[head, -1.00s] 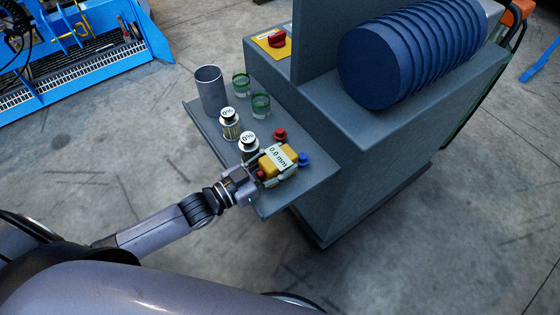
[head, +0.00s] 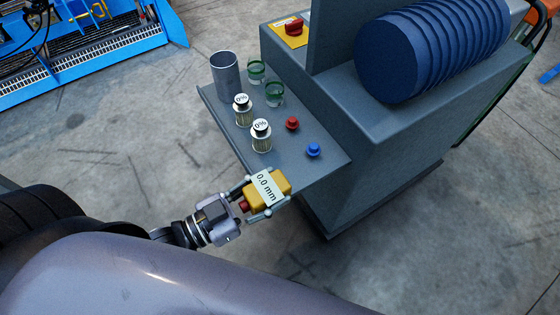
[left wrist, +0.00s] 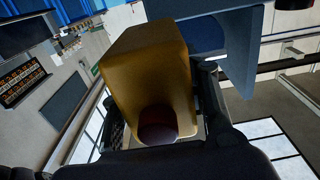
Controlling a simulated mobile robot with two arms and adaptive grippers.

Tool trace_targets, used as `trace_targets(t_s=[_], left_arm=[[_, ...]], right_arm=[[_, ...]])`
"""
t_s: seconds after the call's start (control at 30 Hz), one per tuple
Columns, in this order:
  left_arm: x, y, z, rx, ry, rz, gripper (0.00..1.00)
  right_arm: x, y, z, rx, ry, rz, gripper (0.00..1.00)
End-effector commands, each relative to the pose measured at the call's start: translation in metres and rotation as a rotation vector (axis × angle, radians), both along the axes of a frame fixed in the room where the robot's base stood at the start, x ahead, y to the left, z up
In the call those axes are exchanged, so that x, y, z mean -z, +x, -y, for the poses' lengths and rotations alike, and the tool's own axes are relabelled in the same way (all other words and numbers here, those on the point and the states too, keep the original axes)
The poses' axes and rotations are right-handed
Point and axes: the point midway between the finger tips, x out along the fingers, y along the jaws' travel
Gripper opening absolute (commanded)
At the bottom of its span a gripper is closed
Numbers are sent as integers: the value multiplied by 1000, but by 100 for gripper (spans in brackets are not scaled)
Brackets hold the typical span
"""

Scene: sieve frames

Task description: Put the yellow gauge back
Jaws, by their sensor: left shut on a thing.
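The yellow gauge (head: 278,182) has a white label reading "0.0 mm" and a dark red knob on its near end. My left gripper (head: 266,190) is shut on it, one finger on each side. In the head view the gauge is at the front edge of the grey shelf (head: 310,176); I cannot tell its exact height above it. The left wrist view shows the gauge (left wrist: 150,75) close up between the fingers, with the knob towards the camera. My right gripper is not in view.
On the shelf stand a grey metal cup (head: 225,76), two green-rimmed glasses (head: 274,95), two weights marked "0%" (head: 261,137), a red knob (head: 292,124) and a blue knob (head: 313,150). A machine with a blue ribbed cylinder (head: 400,60) rises behind. Floor is clear in front.

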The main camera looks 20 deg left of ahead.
Motion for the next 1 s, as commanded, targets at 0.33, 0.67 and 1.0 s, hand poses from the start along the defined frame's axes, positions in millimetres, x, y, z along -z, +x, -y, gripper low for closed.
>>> trace_targets(t_s=[0.33,0.67,1.0], left_arm=[[-1,-47,1,0,-3,2,0],[-6,-47,1,-22,-3,6,0],[-53,14,-20,-323,-11,8,0]], right_arm=[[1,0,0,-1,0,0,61],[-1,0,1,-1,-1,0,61],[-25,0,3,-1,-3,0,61]])
